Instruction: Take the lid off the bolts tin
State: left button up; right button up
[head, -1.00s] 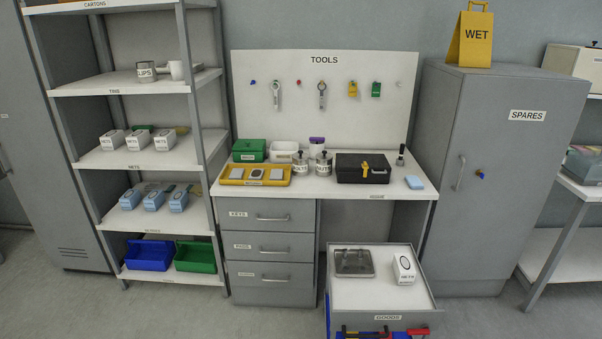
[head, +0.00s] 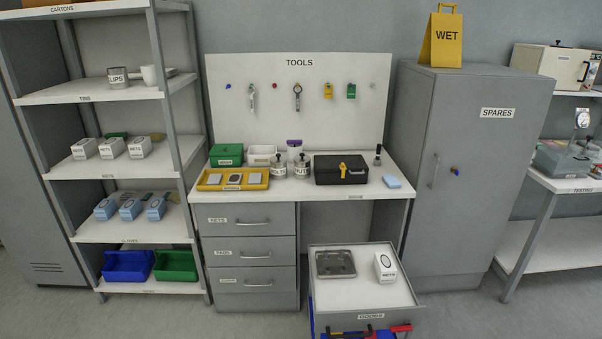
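The labels are small; the left one seems to read BOLTS and the right one NUTS, but I cannot be sure.
A yellow tray (head: 206,181) lies left of the tins and a black box (head: 328,172) stands right of them. A green box (head: 227,154) and white bin (head: 262,153) stand behind. A grey goods cart (head: 365,322) stands in front of the desk.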

aim_at(278, 159)
jog(key=i+z, duration=0.1)
jog(key=z, duration=0.4)
jog(key=i+j+z, duration=0.1)
jog(key=z, duration=0.4)
jog(key=j+z, duration=0.25)
jog(key=z, duration=0.25)
jog(key=i+j+z, duration=0.2)
jog(key=j+z, duration=0.3)
jog(key=j, duration=0.85)
jog(key=k+j+z, duration=0.1)
jog(key=j+z, duration=0.35)
jog(key=j, duration=1.6)
jog(key=k+j, duration=0.1)
jog(key=j, duration=0.6)
